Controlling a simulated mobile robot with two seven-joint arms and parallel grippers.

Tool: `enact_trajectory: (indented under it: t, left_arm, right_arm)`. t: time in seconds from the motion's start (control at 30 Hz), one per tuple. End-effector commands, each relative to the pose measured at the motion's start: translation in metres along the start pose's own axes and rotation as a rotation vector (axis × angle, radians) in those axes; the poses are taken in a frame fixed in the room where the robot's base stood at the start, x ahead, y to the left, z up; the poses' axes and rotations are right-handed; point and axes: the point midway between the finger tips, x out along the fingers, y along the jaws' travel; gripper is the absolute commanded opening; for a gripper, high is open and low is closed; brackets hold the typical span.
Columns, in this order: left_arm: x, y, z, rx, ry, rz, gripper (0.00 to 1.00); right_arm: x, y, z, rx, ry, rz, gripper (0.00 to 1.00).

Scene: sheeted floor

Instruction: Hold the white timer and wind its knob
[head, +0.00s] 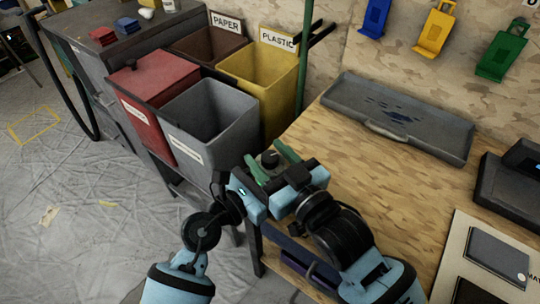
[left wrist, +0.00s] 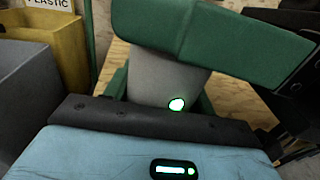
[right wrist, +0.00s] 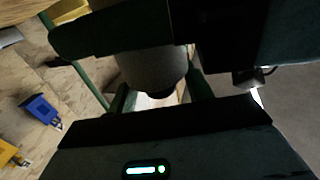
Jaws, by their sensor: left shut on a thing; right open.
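The white timer is a pale cylinder, seen in the left wrist view (left wrist: 160,82) between green fingers, with a small green-lit spot on it. My left gripper (head: 256,172) is shut on the timer's body. My right gripper (head: 281,161) is open, close around the knob end; I cannot tell whether it touches. In the dark right wrist view the timer (right wrist: 150,68) shows with its black end between the fingers. Most of the timer is hidden by the hands.
A wooden workbench (head: 345,150) with a grey tray (head: 345,98) lies to the right. Grey (head: 212,120), red (head: 150,90) and yellow (head: 262,80) bins stand behind and left. A green post (head: 304,60) rises behind the hands. Coloured holders hang on the wall.

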Motion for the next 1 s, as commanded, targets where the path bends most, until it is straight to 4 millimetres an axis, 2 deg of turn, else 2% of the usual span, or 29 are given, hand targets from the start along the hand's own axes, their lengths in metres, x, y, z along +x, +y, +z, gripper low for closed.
enact_trajectory:
  t: [0.1, 0.43, 1.0]
  left_arm:
    - [0.0000, 0.0000, -0.0001, 0.000, 0.000, 0.000, 0.28]
    - [0.0000, 0.0000, -0.0001, 0.000, 0.000, 0.000, 0.28]
    - [0.0002, -0.0004, -0.0002, -0.001, 0.000, -0.001, 0.28]
  right_arm:
    - [-0.0001, -0.0001, -0.0001, 0.000, 0.000, 0.000, 0.51]
    - [-0.0003, 0.0000, -0.0002, 0.000, 0.000, 0.000, 0.07]
    - [-0.0004, -0.0010, -0.0006, 0.002, 0.002, 0.129, 0.07]
